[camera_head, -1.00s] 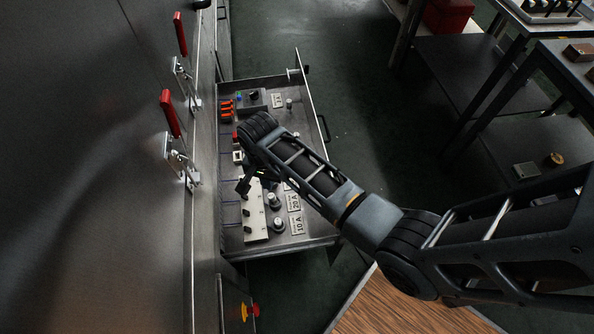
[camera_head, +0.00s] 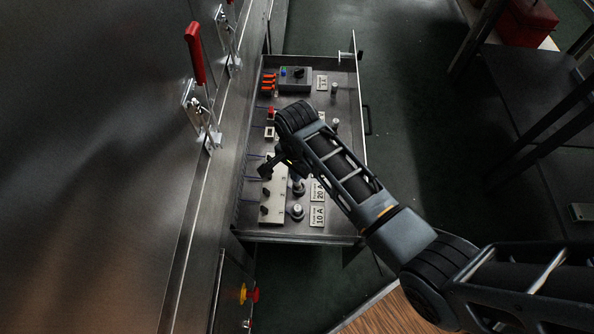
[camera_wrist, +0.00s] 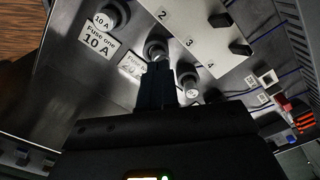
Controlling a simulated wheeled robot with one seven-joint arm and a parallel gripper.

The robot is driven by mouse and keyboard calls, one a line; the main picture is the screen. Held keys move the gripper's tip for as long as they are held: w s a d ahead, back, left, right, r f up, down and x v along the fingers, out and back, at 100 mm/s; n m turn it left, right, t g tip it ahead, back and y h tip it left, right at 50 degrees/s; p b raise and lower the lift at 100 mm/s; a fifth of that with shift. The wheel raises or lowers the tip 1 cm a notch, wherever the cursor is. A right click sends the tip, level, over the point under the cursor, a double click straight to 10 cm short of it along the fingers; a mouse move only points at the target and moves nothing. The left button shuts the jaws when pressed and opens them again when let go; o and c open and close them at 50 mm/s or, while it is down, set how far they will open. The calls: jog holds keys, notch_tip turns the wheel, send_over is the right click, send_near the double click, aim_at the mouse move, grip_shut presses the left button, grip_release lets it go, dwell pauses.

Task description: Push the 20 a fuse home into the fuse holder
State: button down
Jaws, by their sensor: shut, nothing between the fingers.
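The fuse holder by the "Fuse two 20 A" label is a round dark socket (camera_wrist: 155,47) in the wrist view, in the middle of a row. In the head view it is a round grey fitting (camera_head: 299,187) beside the 20 A label (camera_head: 318,189). My gripper (camera_wrist: 158,66) is shut and empty, its dark fingers in front of that holder and over part of the label. I cannot tell whether the fingertips touch the fuse. The fuse's seating depth is hidden behind the fingers.
The 10 A holder (camera_head: 297,212) is on one side, another round holder (camera_wrist: 190,84) on the other. A pale numbered strip (camera_head: 274,207) with black knobs runs alongside. Orange connectors (camera_head: 268,84) are at the drawer's far end. A red-handled clamp (camera_head: 195,55) is on the left panel.

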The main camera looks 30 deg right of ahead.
jog(key=shift+f, duration=0.65)
dwell(0.3)
jog(key=shift+r, duration=0.1)
notch_tip(320, 180, up, 3)
jog(key=p, duration=0.3)
notch_tip(320, 180, up, 8)
jog(key=p, duration=0.2)
jog(key=shift+f, duration=0.2)
